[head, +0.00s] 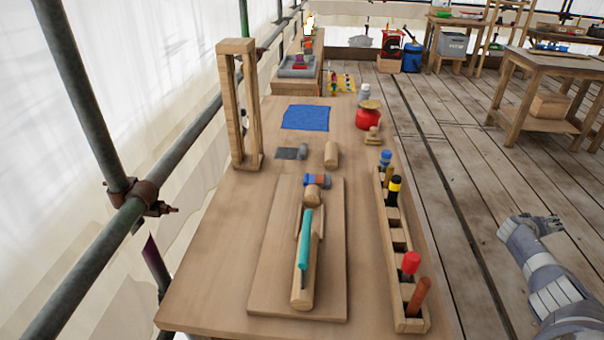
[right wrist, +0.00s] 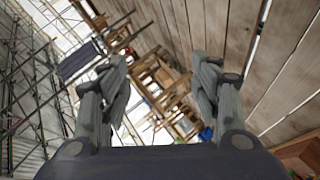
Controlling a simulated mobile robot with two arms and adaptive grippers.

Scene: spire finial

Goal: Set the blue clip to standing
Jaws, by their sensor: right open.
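No part is plainly a separate blue clip. The likeliest is a small blue piece with red and grey parts (head: 317,180) at the far end of the wooden board (head: 265,290); whether it stands or lies I cannot tell. It touches or sits close to a round wooden piece (head: 312,196). A wooden spindle (head: 303,285) lies along the board with a teal stick (head: 304,240) over it. My right gripper (head: 530,222) is right of the bench, away from these things. It is open and empty in the right wrist view (right wrist: 160,65). My left gripper is not in view.
A wooden rack (head: 411,325) with several coloured-handled tools runs along the bench's right side. A tall wooden frame (head: 249,100) stands at the left. A blue cloth (head: 306,118), a wooden cylinder (head: 331,154) and a red pot (head: 367,120) are farther back.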

